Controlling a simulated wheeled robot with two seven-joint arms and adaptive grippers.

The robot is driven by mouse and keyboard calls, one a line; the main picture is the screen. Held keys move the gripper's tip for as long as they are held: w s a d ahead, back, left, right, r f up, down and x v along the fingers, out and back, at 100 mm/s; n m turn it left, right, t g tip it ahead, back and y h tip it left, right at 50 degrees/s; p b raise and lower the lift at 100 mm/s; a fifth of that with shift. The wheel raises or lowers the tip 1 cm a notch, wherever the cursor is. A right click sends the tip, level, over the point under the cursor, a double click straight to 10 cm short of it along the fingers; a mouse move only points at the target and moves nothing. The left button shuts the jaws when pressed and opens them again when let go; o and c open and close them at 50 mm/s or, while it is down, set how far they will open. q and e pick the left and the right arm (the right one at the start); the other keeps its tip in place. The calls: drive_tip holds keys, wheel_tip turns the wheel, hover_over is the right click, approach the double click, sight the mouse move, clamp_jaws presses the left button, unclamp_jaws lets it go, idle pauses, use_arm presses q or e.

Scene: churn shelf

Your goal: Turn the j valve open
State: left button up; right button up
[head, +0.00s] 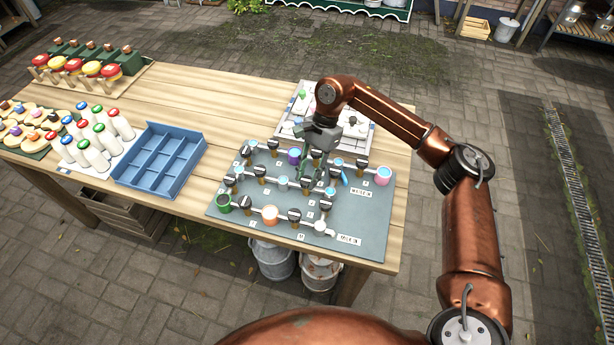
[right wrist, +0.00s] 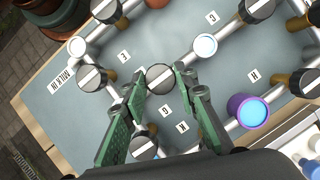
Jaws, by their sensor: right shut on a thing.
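A grey-blue board (head: 356,235) carries white pipes with several dark valve knobs, each with a pale stripe on top. My right gripper (head: 312,180) reaches down over the middle of the board. In the right wrist view its green fingers (right wrist: 160,77) stand on both sides of one dark valve knob (right wrist: 158,79) and are shut on it. The stripe on this knob runs diagonally in that view. Letters such as E, C, G, H and M can be read nearby; I cannot make out a J, so I cannot tell this knob's letter. My left gripper is out of view.
Coloured cups sit along the pipes, including a purple cup (right wrist: 247,111) and a green cup (head: 223,203). A blue divided tray (head: 160,160), white bottles (head: 96,143) and a white tray (head: 357,152) share the wooden table (head: 215,92). Bare wood lies at the table's back middle.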

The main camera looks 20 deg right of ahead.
idle(0.3)
drive_tip(key=o, duration=1.1)
drive_tip(key=shift+o, duration=0.2)
drive_tip(key=v, duration=1.2)
drive_tip(key=shift+a, duration=0.2)
drive_tip(key=shift+w, duration=0.1)
